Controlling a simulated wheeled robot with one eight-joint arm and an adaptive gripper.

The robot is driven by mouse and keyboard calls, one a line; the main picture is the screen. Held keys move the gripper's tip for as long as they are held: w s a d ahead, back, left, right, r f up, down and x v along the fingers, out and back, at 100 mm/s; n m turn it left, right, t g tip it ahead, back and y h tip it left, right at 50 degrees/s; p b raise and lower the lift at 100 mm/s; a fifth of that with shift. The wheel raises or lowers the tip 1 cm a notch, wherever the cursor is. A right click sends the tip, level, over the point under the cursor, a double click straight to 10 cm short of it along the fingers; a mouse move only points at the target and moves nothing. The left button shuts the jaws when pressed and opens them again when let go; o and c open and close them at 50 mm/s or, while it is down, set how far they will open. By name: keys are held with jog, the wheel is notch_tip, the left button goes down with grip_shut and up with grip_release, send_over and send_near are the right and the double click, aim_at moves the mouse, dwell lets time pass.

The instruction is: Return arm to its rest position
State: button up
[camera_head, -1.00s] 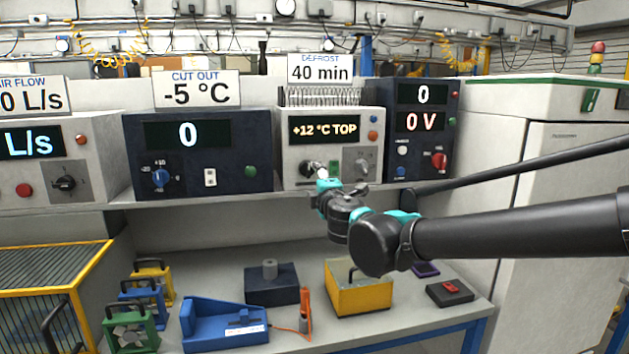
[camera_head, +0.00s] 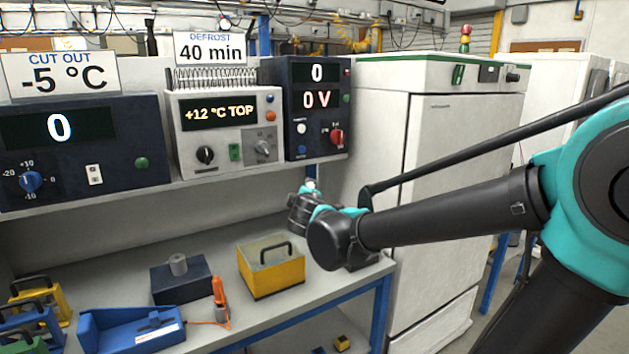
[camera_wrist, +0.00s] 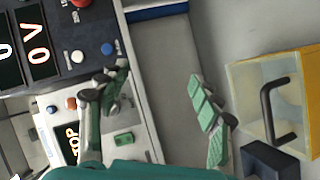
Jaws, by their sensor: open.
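My arm (camera_head: 450,212) reaches in from the right of the head view, in front of the white cabinet. My gripper (camera_head: 310,186) is at its far end, small and partly hidden by the wrist, near the right end of the shelf and below the dark 0 V unit. In the wrist view my gripper (camera_wrist: 156,76) shows two green-padded fingers spread apart, with nothing between them. The defrost unit (camera_head: 228,130) reads "+12 °C TOP". Its black knob (camera_head: 205,155) is uncovered and apart from my gripper.
The dark 0 V unit (camera_head: 318,108) and the cut-out unit (camera_head: 85,150) stand on the shelf. A yellow box (camera_head: 272,272), a dark block (camera_head: 180,283) and a blue holder (camera_head: 130,330) are on the bench below. The white cabinet (camera_head: 450,150) stands at the right.

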jog(key=s+d+f+m+g+h, duration=0.2)
jog(key=s+d+f+m+g, duration=0.15)
jog(key=d+f, duration=0.45)
jog(key=s+d+f+m+g+h, duration=0.2)
jog(key=s+d+f+m, duration=0.3)
jog(key=d, duration=0.6)
jog(key=s+d+f+m+g+y, duration=0.2)
jog(key=s+f+m+g, duration=0.3)
jog(key=s+f, duration=0.9)
jog(key=shift+s+d+m+y, duration=0.3)
jog(key=shift+s+d+m, duration=0.2)
jog(key=shift+d, duration=0.4)
